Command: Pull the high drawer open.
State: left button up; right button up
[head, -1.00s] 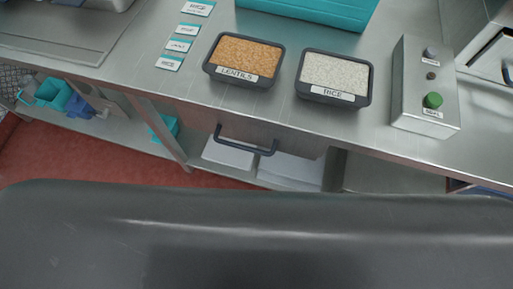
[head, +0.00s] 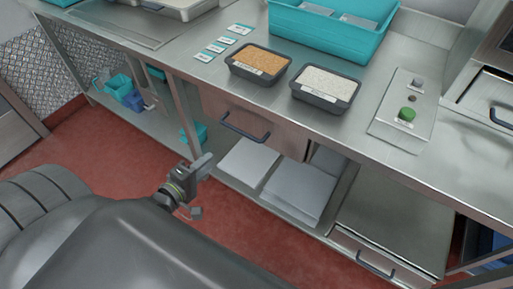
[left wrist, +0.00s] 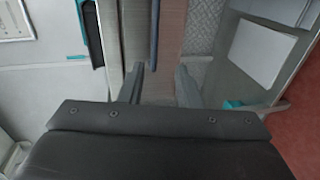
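The high drawer (head: 280,131) is set under the worktop and looks shut. Its dark bar handle (head: 246,126) runs across the front. My left gripper (head: 204,186) is below and left of the handle in the head view, apart from it. In the left wrist view the gripper (left wrist: 159,76) has its two fingers spread with nothing between them. The handle (left wrist: 154,35) shows ahead of the fingertips, roughly in line with the gap, and the drawer front (left wrist: 171,45) lies behind it. My right gripper is not in view.
Lentils (head: 258,63) and rice (head: 325,88) tubs stand on the worktop (head: 260,98), with a teal crate (head: 335,30) behind. A lower drawer (head: 350,250) is at the lower right. White slabs (head: 300,190) lie on the shelf below. The red floor (head: 250,215) is clear.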

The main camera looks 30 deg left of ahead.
pick_arm(q)
send_near(243, 133)
jog(key=x, duration=1)
jog(key=shift+w+a+f, duration=0.2)
jog(key=shift+w+f, duration=0.05)
jog(key=shift+f, duration=0.05)
grip_shut()
